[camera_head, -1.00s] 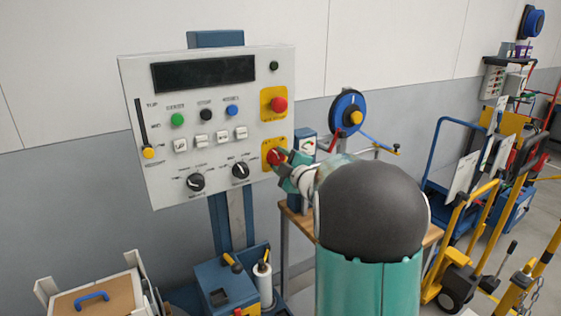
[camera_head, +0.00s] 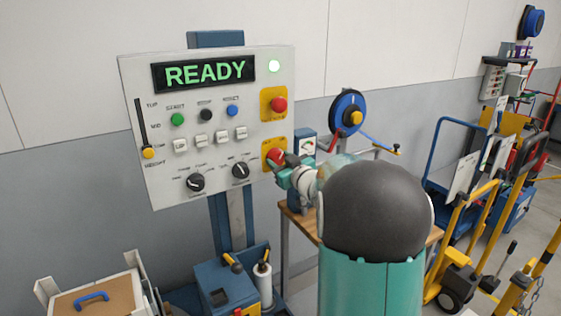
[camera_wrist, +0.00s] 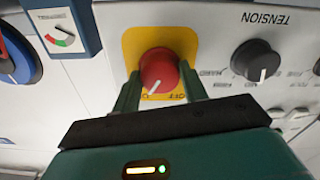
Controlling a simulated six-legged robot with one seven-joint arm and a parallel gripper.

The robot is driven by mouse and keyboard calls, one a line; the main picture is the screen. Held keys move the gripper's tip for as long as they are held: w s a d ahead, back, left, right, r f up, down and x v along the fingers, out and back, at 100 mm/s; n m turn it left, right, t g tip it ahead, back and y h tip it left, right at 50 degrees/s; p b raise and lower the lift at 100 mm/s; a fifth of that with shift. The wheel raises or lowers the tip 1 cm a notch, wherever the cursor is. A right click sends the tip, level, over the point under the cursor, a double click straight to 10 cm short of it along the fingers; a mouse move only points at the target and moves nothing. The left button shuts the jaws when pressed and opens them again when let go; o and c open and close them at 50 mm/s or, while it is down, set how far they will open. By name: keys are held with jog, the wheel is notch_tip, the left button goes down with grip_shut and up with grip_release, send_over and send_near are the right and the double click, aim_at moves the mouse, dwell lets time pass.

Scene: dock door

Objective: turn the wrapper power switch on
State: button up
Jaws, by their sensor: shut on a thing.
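The wrapper's control panel (camera_head: 158,120) is a pale upright board. The power switch is a red rotary knob (camera_head: 273,158) on a yellow plate at the panel's lower right. In the wrist view the red knob (camera_wrist: 158,68) sits between the two green fingers of my gripper (camera_wrist: 158,84), which are shut on its sides. The knob's white pointer mark slants toward the lower left there. My arm partly hides the knob's plate in the head view.
A red button (camera_head: 279,105) on a yellow plate is above the knob. A black tension dial (camera_wrist: 255,61) is beside it in the wrist view. A blue hose reel (camera_head: 347,113) hangs on the wall. Trolleys (camera_head: 460,190) crowd the right.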

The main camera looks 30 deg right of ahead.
jog(key=shift+m, duration=1.3)
jog(key=o, duration=1)
jog(key=shift+s, duration=0.1)
jog(key=s, duration=1.3)
jog(key=shift+s+a, duration=0.3)
jog(key=shift+a, duration=0.1)
